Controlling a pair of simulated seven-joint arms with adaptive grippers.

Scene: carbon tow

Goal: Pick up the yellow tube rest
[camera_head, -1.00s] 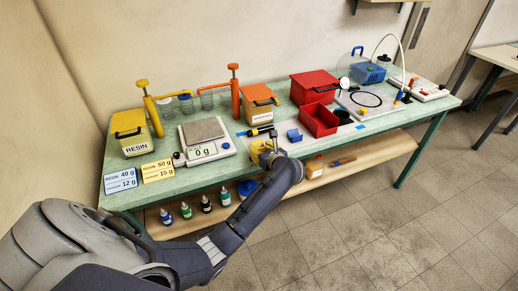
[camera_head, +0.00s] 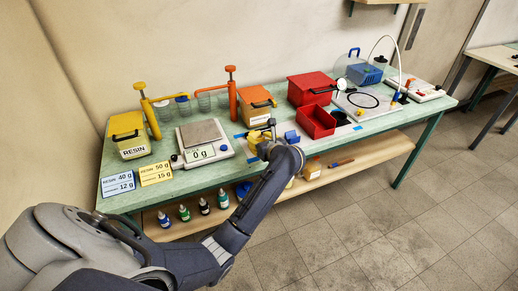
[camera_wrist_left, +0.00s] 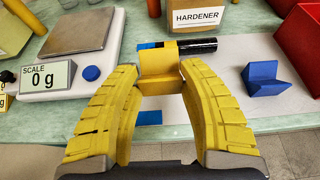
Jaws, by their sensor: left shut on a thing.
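The yellow tube rest (camera_wrist_left: 158,72) is a small yellow block between the fingertips of my left gripper (camera_wrist_left: 159,84) in the left wrist view. The yellow fingers are shut on its two sides. In the head view my left gripper (camera_head: 263,143) is over the front middle of the bench, and the arm largely hides the rest. I cannot tell whether the rest touches the surface below. My right gripper is not in view.
A blue V-shaped block (camera_wrist_left: 264,78) stands to the right. The scale (camera_head: 204,142), reading 0 g, is on the left. A red open bin (camera_head: 317,121) is on the right.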

